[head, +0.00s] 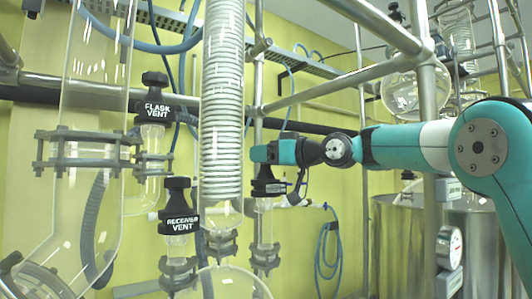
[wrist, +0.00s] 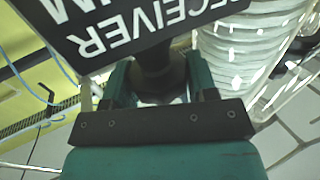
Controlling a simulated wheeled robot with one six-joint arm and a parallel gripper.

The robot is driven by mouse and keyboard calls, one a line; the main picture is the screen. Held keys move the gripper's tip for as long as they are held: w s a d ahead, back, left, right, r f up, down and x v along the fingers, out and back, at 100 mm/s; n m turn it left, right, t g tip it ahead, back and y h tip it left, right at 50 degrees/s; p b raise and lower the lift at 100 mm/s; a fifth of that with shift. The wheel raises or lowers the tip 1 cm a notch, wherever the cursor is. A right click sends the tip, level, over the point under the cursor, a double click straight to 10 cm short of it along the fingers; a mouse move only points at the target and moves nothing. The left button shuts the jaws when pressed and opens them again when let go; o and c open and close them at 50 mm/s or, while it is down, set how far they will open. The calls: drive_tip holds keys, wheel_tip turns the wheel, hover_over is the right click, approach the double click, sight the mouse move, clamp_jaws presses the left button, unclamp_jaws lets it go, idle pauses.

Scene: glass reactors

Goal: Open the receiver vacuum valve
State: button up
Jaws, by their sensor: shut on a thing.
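The receiver vacuum valve (head: 268,187) is a black valve on top of a glass neck, right of the coiled condenser in the head view. Its black label (wrist: 112,32) fills the top left of the wrist view, upside down and partly cut off by the frame, with "RECEIVER" and "UM" readable. My gripper (head: 264,154) is at the top of this valve, reaching in from the right. In the wrist view my gripper (wrist: 158,88) has its teal fingers on both sides of the dark valve handle (wrist: 156,68), shut on it. In the head view my gripper hides the handle.
The flask vent (head: 154,108) and receiver vent (head: 179,222) valves stand to the left. The glass coiled condenser (head: 222,110) is close on the left of my gripper. Metal rails (head: 320,90) run behind and above. A blue hose (head: 328,250) hangs on the wall.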

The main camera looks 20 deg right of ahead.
drive_tip(key=n+g+y+p, duration=0.3)
drive_tip(key=shift+w+d+r+g+p, duration=0.1)
drive_tip(key=shift+r+g+p, duration=0.2)
drive_tip(key=n+g+y+p, duration=0.1)
drive_tip(key=g+p, duration=0.1)
drive_tip(key=shift+f+n+y+p, duration=0.1)
drive_tip(key=shift+n+y+p, duration=0.2)
drive_tip(key=shift+n+p, duration=0.1)
drive_tip(key=shift+f+g, duration=0.15)
drive_tip(key=shift+g, duration=0.35)
drive_tip(key=o, duration=0.9)
drive_tip(key=shift+f, duration=0.15)
